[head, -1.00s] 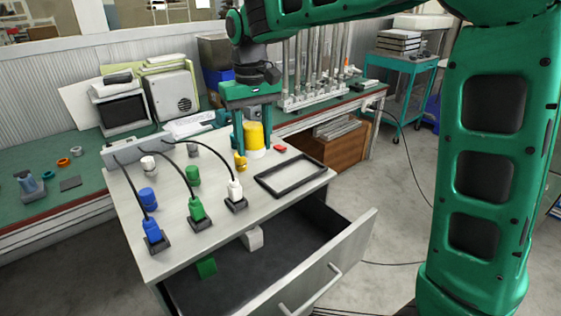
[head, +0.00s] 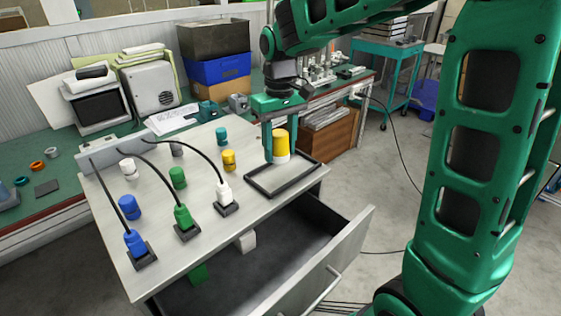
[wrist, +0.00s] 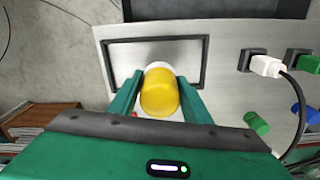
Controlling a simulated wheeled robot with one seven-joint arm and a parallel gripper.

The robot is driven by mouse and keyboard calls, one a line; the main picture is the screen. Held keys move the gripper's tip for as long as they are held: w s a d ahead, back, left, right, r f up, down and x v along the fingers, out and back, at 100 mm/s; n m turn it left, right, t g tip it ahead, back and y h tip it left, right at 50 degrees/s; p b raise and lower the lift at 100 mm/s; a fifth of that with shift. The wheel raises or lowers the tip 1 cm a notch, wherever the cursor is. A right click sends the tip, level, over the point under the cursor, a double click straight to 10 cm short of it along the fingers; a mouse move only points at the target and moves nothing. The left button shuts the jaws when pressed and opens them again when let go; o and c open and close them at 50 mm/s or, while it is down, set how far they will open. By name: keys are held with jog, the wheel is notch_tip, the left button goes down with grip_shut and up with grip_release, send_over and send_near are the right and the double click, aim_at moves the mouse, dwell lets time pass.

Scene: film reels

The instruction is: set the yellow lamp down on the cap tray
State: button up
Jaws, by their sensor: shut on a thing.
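The yellow lamp (head: 281,140), yellow on top with a white base, is held upright between the fingers of my gripper (head: 280,150). The cap tray is a dark rectangular frame (head: 268,193) lying flat on the grey cabinet top. In the head view the lamp is at the tray's far side. My gripper (wrist: 159,102) is shut on the lamp from both sides. I cannot tell whether the lamp's base touches anything.
Small yellow (head: 228,160), green (head: 178,178), blue (head: 129,207) and teal (head: 221,135) caps stand left of the tray. White (head: 224,194), green (head: 183,216) and blue (head: 135,243) plugs with dark cables sit in sockets. An open drawer (head: 343,255) juts out at the front.

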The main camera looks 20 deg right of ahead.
aim_at(284, 161)
jog(key=shift+s+d+f, duration=0.15)
jog(key=shift+d+f, duration=0.2)
jog(key=shift+d, duration=0.15)
jog(key=shift+f, duration=1.95)
jog(key=o, duration=1.1)
jog(key=shift+f, duration=0.1)
